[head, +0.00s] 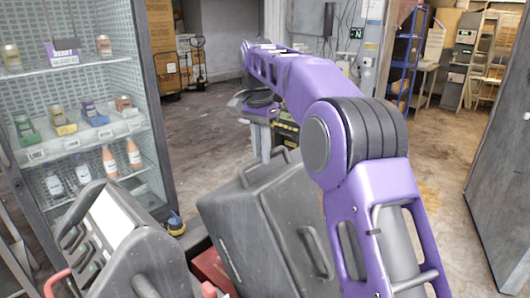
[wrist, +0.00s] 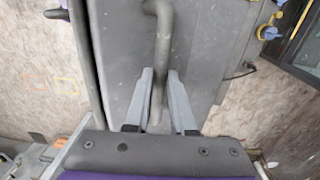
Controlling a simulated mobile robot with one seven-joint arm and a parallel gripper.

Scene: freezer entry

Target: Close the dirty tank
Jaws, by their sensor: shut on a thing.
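The dirty tank looks to be the big dark grey box (head: 235,225) in the middle of the head view, part of a floor-cleaning machine. It sits tilted, with bar handles on its faces. In the wrist view a grey panel (wrist: 205,50) fills the middle, with a grey bar handle (wrist: 162,35) running along it. My gripper (wrist: 160,75) has one finger on each side of this handle and is shut on it. In the head view my purple arm reaches past the box, and the fingertips are hidden behind its far edge. I cannot tell how far the tank is open.
The machine's control console (head: 115,235) stands at the front left. A glass-door cabinet (head: 75,110) with bottles and small boxes is close on the left. A grey door panel (head: 500,150) stands on the right. Open floor (head: 435,165) lies to the right, with shelving behind.

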